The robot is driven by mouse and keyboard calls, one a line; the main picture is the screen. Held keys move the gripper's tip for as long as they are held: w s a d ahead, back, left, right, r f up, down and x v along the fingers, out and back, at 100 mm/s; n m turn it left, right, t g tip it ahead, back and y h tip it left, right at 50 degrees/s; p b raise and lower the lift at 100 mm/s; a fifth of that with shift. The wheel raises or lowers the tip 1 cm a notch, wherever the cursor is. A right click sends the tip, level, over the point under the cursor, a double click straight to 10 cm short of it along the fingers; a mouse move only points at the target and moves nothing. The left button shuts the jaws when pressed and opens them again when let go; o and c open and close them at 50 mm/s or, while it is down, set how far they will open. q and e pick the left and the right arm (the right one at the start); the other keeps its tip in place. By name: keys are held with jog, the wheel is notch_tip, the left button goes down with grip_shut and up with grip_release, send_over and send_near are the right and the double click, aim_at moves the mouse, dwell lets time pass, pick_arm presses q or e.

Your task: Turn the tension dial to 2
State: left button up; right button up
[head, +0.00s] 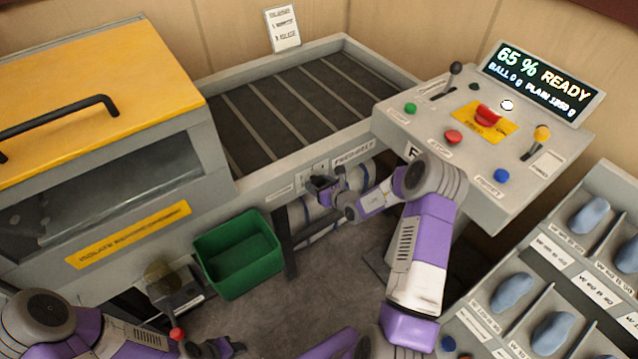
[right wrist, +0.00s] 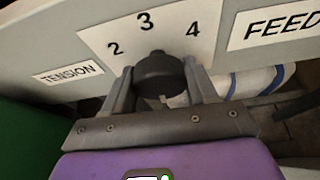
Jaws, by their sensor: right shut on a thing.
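The tension dial (right wrist: 160,76) is a dark round knob on a white plate marked 2, 3 and 4 (right wrist: 146,24), beside a TENSION label (right wrist: 68,73). My right gripper (right wrist: 164,88) is shut on the dial, one finger on each side. A small nub on the knob's top lies below the 3; its exact setting is hard to tell. In the head view my right gripper (head: 324,186) is at the machine's front face, and the dial is mostly hidden there. My left gripper (head: 218,347) is low at the left, away from the dial; its jaws are unclear.
A green bin (head: 238,255) stands left of the dial below the machine. The control panel (head: 425,128) with buttons and levers is to the right, under a display (head: 541,80) reading 65 % READY. A compartment rack (head: 530,265) is at the lower right.

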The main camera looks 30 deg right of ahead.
jog(key=shift+m+y+p, duration=0.5)
jog(key=shift+m+p, duration=0.1)
jog(key=shift+m, duration=0.1)
jog(key=shift+m+y+p, duration=0.55)
jog(key=shift+m+y, duration=0.05)
jog(key=shift+m, duration=0.3)
jog(key=shift+m+y, duration=0.4)
jog(key=shift+m, duration=0.2)
jog(key=shift+f+m+y, duration=0.1)
jog(key=shift+m+y, duration=0.5)
jog(key=shift+m, duration=0.4)
jog(key=shift+m+t+y, duration=0.5)
jog(key=shift+m+y, duration=0.1)
jog(key=shift+m, duration=0.4)
jog(key=m+t+y, duration=0.1)
jog(key=m, duration=0.2)
jog(key=shift+b, duration=0.4)
jog(key=m+t+b, duration=0.1)
jog(key=m, duration=0.3)
jog(key=shift+y, duration=0.3)
jog(key=shift+m+t+b, duration=0.55)
jog(key=shift+m+t, duration=0.25)
jog(key=shift+m, duration=0.9)
